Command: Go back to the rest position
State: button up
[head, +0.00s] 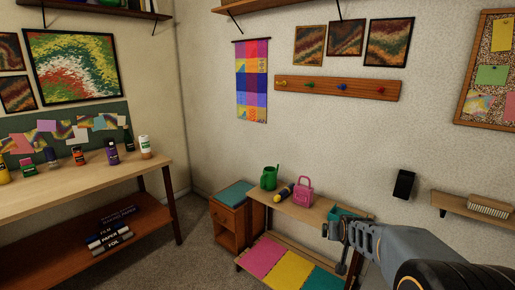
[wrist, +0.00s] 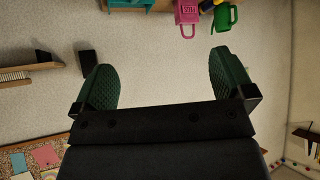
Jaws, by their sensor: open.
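My gripper (head: 336,246) is at the lower right of the head view, at the end of my outstretched arm, in front of the low bench (head: 318,213). In the wrist view my gripper (wrist: 160,64) shows two green textured finger pads spread wide apart. Nothing lies between them; only the pale wall shows there. In the head view a teal object (head: 342,211) on the bench is partly hidden behind my gripper.
The bench also holds a green watering can (head: 269,178), a yellow-and-dark cylinder (head: 284,192) and a pink bag (head: 302,194). A wooden cabinet (head: 229,232) stands left of it. A worktable (head: 80,180) with bottles is at left. Carpet between is clear.

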jog(key=s+a+r+g+p, duration=0.1)
jog(key=s+a+r+p, duration=0.1)
jog(key=s, duration=0.6)
jog(key=s+a+r+n+g+y+p, duration=0.1)
jog(key=s+a+r, duration=0.3)
jog(key=s, duration=0.4)
jog(key=s+a+r+n+g+p, duration=0.1)
jog(key=s+a+r+g+p, duration=0.2)
jog(key=s, duration=0.5)
jog(key=shift+a+r+y+p, duration=0.3)
jog(key=shift+a+y+p, duration=0.15)
jog(key=shift+p, duration=0.1)
